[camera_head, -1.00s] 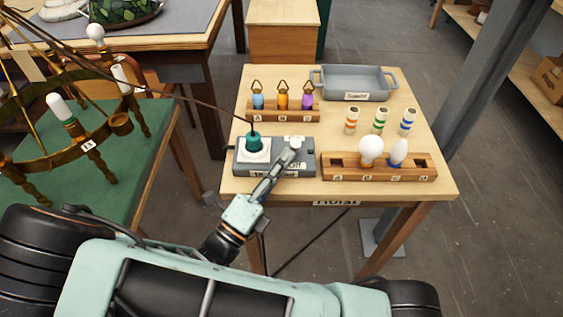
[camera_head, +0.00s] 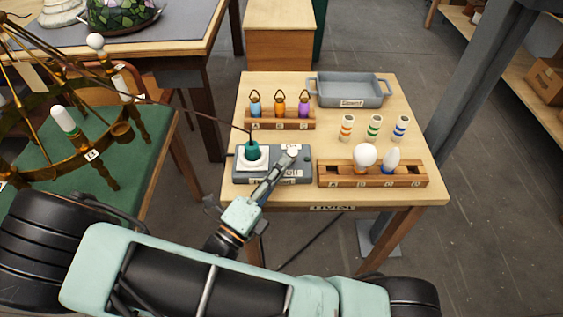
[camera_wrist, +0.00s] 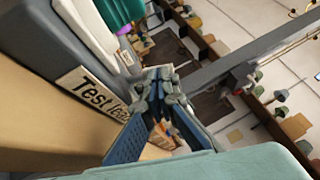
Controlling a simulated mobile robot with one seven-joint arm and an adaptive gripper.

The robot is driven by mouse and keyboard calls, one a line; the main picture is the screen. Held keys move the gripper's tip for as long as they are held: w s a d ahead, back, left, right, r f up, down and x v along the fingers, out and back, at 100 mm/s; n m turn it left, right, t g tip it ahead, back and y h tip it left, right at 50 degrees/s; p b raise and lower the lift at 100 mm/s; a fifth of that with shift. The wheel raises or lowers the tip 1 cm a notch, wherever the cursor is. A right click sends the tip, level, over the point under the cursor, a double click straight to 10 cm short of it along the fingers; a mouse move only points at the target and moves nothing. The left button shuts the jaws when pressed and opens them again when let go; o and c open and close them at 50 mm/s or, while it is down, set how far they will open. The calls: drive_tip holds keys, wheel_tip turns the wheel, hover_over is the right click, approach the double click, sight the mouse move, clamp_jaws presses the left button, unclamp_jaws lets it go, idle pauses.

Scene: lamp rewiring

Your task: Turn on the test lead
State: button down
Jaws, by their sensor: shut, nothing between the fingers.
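The test lead unit (camera_head: 308,178) is a grey box at the table's front left. A teal plug (camera_head: 253,151) stands on its white square base, with a dark cable rising from it. A small pale knob or switch (camera_head: 292,149) is on the box's right part. My gripper (camera_head: 285,160) is shut and empty, its tips at or just in front of that knob; I cannot tell whether they touch. The wrist view shows the shut fingers (camera_wrist: 160,95) beside the box's "Test lead" label (camera_wrist: 92,92) and part of the teal plug (camera_wrist: 115,10). The knob's setting is unclear.
A wooden bulb rack (camera_head: 330,180) with a round and a slim bulb stands close right of the box. Behind are a holder (camera_head: 270,125) with three coloured hooked pieces, three banded cylinders (camera_head: 374,127) and a grey tray (camera_head: 347,88). A brass chandelier (camera_head: 60,165) stands left.

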drive_tip(key=shift+r+p, duration=0.2)
drive_tip(key=shift+p, duration=0.2)
drive_tip(key=w+r+n+g+y+p, duration=0.1)
drive_tip(key=p, duration=0.5)
drive_tip(key=shift+r+n+g+y+p, duration=0.3)
drive_tip(key=shift+r+g+y+p, duration=0.05)
drive_tip(key=shift+g+y, duration=0.05)
drive_tip(key=shift+w+d+r+n+g+y+p, duration=0.1)
drive_tip(key=shift+w+n+g+y+p, duration=0.25)
drive_tip(key=shift+p, duration=0.75)
drive_tip(key=shift+w+p, duration=0.35)
drive_tip(key=shift+p, duration=0.3)
drive_tip(key=shift+w+f, duration=0.1)
drive_tip(key=shift+f, duration=0.1)
